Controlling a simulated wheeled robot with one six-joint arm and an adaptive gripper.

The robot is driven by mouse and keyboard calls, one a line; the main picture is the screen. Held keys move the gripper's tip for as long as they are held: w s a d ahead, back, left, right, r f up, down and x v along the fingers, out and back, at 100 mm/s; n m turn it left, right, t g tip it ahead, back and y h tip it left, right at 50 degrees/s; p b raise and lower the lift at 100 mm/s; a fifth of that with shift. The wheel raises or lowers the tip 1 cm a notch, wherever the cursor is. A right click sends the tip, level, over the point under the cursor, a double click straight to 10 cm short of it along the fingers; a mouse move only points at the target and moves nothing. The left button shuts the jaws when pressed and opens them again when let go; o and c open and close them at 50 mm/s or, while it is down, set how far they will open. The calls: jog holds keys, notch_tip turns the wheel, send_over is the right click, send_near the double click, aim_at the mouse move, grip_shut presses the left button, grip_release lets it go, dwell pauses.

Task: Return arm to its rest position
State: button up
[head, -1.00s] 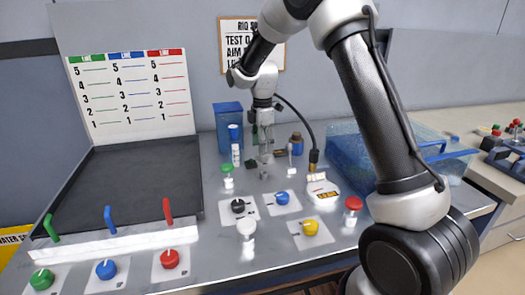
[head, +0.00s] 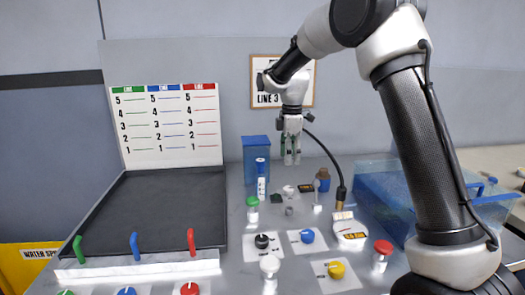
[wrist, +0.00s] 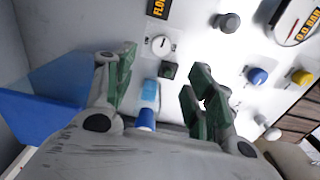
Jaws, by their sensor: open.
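My gripper (head: 291,150) hangs pointing down over the back middle of the grey bench (head: 225,272) in the head view. Its green-padded fingers also show in the wrist view (wrist: 160,90), spread apart with nothing held between them. Below it stand a blue-capped bottle (head: 261,180), which also shows in the wrist view (wrist: 149,93) beyond the fingers, and small fittings on the bench top. My gripper is clear of the bench surface.
A blue bin (head: 256,158) stands at the back, left of my gripper. A clear blue tank (head: 390,200) stands to the right. Black (head: 262,241), blue (head: 307,236) and yellow (head: 337,271) knobs sit in front. A dark tray (head: 165,215) and a line chart (head: 167,125) are at the left.

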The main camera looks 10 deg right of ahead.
jog(key=s+d+r+m+t, duration=0.1)
jog(key=s+d+m, duration=0.4)
jog(key=s, duration=0.7)
jog(key=s+d+r+m+t, duration=0.2)
jog(key=s+d+r+m, duration=0.2)
jog(key=s, duration=0.8)
jog(key=s+d+r+m+t, duration=0.1)
jog(key=s+d+r+m, duration=0.2)
jog(key=s, duration=1)
jog(key=d+m, duration=0.3)
jog(key=m, duration=0.2)
jog(key=shift+m, duration=0.3)
jog(key=shift+r, duration=0.1)
